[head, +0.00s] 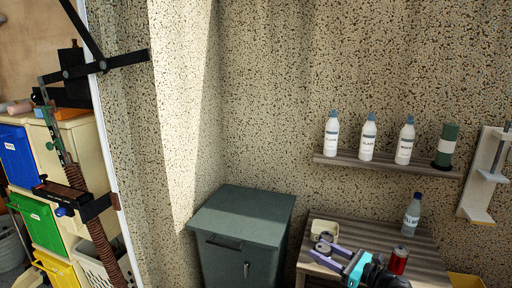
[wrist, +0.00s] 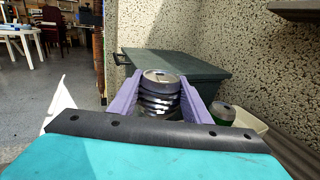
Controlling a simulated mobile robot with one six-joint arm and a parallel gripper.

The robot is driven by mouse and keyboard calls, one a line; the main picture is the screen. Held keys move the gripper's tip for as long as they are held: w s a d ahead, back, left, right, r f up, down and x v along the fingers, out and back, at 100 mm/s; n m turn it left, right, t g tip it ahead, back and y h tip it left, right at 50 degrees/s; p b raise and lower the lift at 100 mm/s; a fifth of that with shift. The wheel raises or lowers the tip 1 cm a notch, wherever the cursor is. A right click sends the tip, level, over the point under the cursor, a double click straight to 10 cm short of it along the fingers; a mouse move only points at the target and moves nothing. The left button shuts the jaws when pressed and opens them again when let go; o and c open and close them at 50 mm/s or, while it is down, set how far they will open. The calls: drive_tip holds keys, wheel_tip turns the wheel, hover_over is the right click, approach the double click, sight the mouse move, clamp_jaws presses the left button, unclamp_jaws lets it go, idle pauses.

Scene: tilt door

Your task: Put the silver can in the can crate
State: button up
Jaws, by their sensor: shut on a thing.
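The silver can (wrist: 160,92) is upright between the two purple fingers of my gripper (wrist: 160,105) in the wrist view. The fingers are shut on it. In the head view my gripper (head: 328,256) is over the left part of the striped table, with the silver can (head: 323,247) at its fingertips. A small cream box (head: 315,226) is just behind the can; it also shows in the wrist view (wrist: 250,121), right of the gripper, with a green-sided can (wrist: 223,113) at it. I cannot tell whether this box is the can crate.
A dark green lidded bin (head: 240,215) stands left of the table (head: 395,236). A red can (head: 398,260) and a bottle (head: 411,215) stand on the table. A wall shelf (head: 385,166) holds several bottles above. A white basket (head: 92,266) is at far left.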

drive_tip(key=s+a+f+n+g+y, duration=0.1)
drive_tip(key=s+a+g, duration=0.1)
drive_tip(key=a, duration=0.4)
wheel_tip(320, 180, down, 10)
drive_tip(key=b, duration=1)
drive_tip(key=shift+w+d+r+t, duration=0.15)
drive_tip(key=shift+w+d+t, duration=0.15)
drive_tip(key=shift+d, duration=0.15)
drive_tip(key=shift+r, duration=0.15)
wheel_tip(320, 180, up, 16)
drive_tip(key=p, duration=1.6)
drive_tip(key=shift+s, duration=0.2)
